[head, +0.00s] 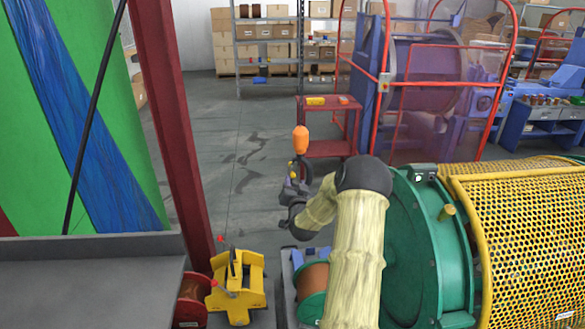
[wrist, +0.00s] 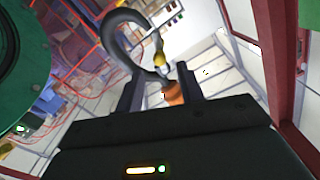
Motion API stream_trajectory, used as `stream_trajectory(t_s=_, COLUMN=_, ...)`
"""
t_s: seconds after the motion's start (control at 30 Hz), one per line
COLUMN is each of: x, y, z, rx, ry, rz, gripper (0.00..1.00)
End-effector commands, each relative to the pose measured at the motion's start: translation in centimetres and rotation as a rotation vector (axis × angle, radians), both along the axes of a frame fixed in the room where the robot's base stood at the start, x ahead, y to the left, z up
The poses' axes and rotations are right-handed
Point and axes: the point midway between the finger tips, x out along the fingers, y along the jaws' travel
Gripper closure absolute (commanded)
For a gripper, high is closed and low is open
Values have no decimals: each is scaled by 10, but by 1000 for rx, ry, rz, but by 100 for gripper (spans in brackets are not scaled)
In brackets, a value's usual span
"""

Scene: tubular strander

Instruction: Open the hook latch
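The crane hook hangs below an orange hook block (head: 301,140) left of the picture's middle in the head view. The dark curved hook (head: 306,173) is partly covered by my gripper (head: 294,185). In the wrist view the hook (wrist: 116,38) looms large beyond the fingertips, its shank running to the orange block (wrist: 173,93). A small yellow-brass part (wrist: 159,60), which looks like the latch, sits near the hook's throat. My gripper (wrist: 160,72) has its two fingers apart, on either side of the shank in the picture. I cannot tell whether they touch the hook.
The green strander drum (head: 410,240) and yellow mesh guard (head: 525,235) stand right of my arm. A red post (head: 175,130) rises at left. A yellow device (head: 238,285) stands low in front. A red cart (head: 330,125) is behind the hook; the floor at left is clear.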

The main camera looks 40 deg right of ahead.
Motion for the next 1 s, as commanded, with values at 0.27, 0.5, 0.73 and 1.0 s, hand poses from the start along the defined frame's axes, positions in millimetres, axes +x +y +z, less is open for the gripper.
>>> stream_trajectory(t_s=0.27, x=32, y=-18, z=3, rx=2, ry=-1, rz=2, gripper=62)
stream_trajectory(t_s=0.5, x=56, y=-33, z=2, rx=1, ry=-1, rz=1, gripper=62)
stream_trajectory(t_s=0.73, x=68, y=-41, z=1, rx=0, ry=0, rz=1, gripper=62)
stream_trajectory(t_s=1.0, x=69, y=-41, z=0, rx=0, ry=0, rz=1, gripper=62)
